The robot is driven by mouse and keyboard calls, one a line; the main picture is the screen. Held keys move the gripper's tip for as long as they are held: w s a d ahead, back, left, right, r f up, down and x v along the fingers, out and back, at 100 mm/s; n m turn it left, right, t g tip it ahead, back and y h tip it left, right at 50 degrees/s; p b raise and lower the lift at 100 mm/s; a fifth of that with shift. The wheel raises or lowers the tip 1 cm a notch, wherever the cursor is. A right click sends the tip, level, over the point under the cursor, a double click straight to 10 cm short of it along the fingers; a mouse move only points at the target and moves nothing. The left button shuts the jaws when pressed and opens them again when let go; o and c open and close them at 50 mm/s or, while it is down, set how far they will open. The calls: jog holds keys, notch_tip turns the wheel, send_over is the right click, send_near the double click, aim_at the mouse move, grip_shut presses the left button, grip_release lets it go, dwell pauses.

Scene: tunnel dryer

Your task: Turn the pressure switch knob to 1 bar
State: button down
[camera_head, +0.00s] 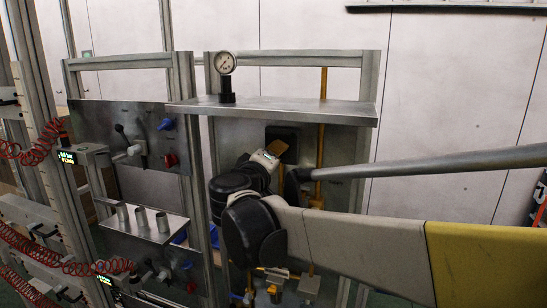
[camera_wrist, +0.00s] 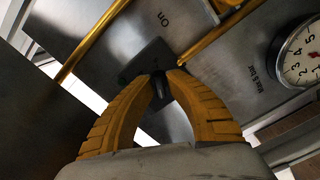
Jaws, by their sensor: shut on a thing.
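In the wrist view, my gripper (camera_wrist: 164,80), with ribbed orange fingers, is shut on a small black knob (camera_wrist: 161,90). The knob sits in front of a black plate (camera_wrist: 150,59) on a grey metal panel marked "On". Most of the knob is hidden by the fingers, and its setting cannot be read. In the head view, my gripper (camera_head: 290,153) is in front of the black plate (camera_head: 281,134) below the metal shelf, and my arm hides the knob. A round dial (camera_wrist: 300,55) with numbers shows at the right of the wrist view, beside small lettering.
A pressure gauge (camera_head: 225,62) stands on the metal shelf (camera_head: 290,108) above my gripper. A left panel (camera_head: 95,125) carries blue and red knobs and a lever. Yellow pipes (camera_wrist: 95,40) run close to my fingers. Red coiled hoses (camera_head: 40,150) hang at the left.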

jog(key=n+b, duration=0.1)
jog(key=n, duration=0.5)
jog(key=n+b, duration=0.1)
jog(key=n, duration=0.4)
jog(key=shift+n, duration=0.3)
dwell(0.4)
jog(key=c, duration=1.5)
grip_release()
jog(key=shift+f, duration=0.1)
jog(key=v, duration=1.2)
jog(key=shift+w+d, duration=0.1)
